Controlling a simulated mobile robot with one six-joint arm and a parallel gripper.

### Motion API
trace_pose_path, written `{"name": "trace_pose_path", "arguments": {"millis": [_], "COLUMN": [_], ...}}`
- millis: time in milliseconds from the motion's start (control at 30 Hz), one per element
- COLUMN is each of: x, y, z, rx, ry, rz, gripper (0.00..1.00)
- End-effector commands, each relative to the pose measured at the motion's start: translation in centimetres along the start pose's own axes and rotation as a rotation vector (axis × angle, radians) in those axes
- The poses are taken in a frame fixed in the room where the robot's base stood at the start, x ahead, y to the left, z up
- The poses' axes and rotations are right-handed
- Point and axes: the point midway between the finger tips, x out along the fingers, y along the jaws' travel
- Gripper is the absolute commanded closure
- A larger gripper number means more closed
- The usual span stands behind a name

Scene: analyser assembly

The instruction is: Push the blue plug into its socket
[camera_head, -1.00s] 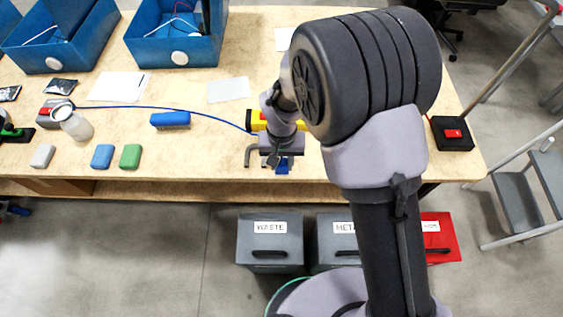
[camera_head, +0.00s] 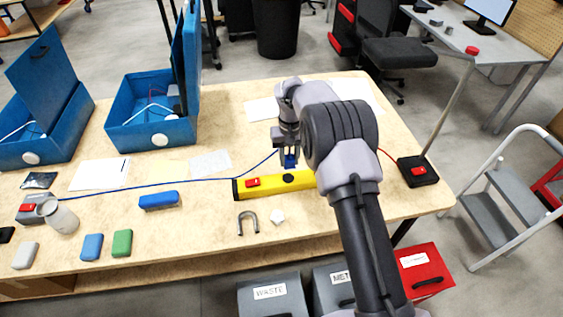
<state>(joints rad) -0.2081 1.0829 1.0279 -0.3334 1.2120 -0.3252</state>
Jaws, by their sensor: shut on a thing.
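My gripper (camera_head: 287,160) is shut on the blue plug (camera_head: 291,161), a small blue block largely hidden by the jaws. A blue cable (camera_head: 215,179) runs from the plug leftwards across the table. A long yellow bar (camera_head: 273,189) lies just below the gripper in the picture. It has a red switch (camera_head: 253,183) near its left end and a dark round spot (camera_head: 288,179), possibly the socket, near the middle. The plug appears apart from this spot, above it in the picture; its height cannot be told. My arm hides the bar's right end.
A grey U-shaped piece (camera_head: 248,222) and a white piece (camera_head: 277,216) lie in front of the bar. A black box with a red button (camera_head: 418,172) is at right. A blue brush-like block (camera_head: 159,200) and open blue cases (camera_head: 150,125) are at left.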

Motion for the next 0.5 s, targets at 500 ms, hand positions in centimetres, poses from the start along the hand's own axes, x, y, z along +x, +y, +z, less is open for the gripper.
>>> {"name": "trace_pose_path", "arguments": {"millis": [500], "x": [2.9], "y": [-0.1], "z": [0.0], "rx": [0.0], "ry": [0.0], "rz": [0.0], "gripper": [1.0]}}
